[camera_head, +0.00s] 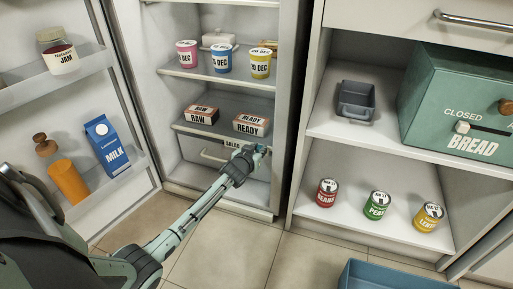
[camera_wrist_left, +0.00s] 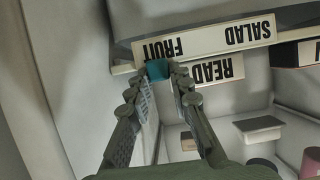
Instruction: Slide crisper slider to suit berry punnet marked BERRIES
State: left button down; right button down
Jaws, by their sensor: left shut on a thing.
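The crisper drawer (camera_head: 205,150) is at the bottom of the open fridge. Its label strip (camera_wrist_left: 215,38) shows upside down in the left wrist view, with the words SALAD and FRUIT. A small teal slider (camera_wrist_left: 157,69) sits at the FRUIT end of the strip. My left gripper (camera_wrist_left: 161,76) is shut on the slider, with a fingertip on either side. In the head view my left gripper (camera_head: 252,154) covers the right end of the strip, leaving SALAD readable. No punnet marked BERRIES is visible. My right gripper is not in view.
Boxes marked RAW (camera_head: 201,114) and READY (camera_head: 251,124) stand on the shelf above the drawer. The open fridge door holds jam (camera_head: 62,60) and milk (camera_head: 107,145). A grey tray (camera_head: 355,100), bread box (camera_head: 460,105) and tins stand in the right cabinet.

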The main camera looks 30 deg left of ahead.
pick_arm(q)
jog(key=shift+d, duration=0.3)
jog(key=c, duration=1.4)
grip_release()
jog(key=shift+c, duration=0.2)
jog(key=shift+o, duration=0.4)
jog(key=v, duration=1.2)
jog(key=shift+f, duration=0.1)
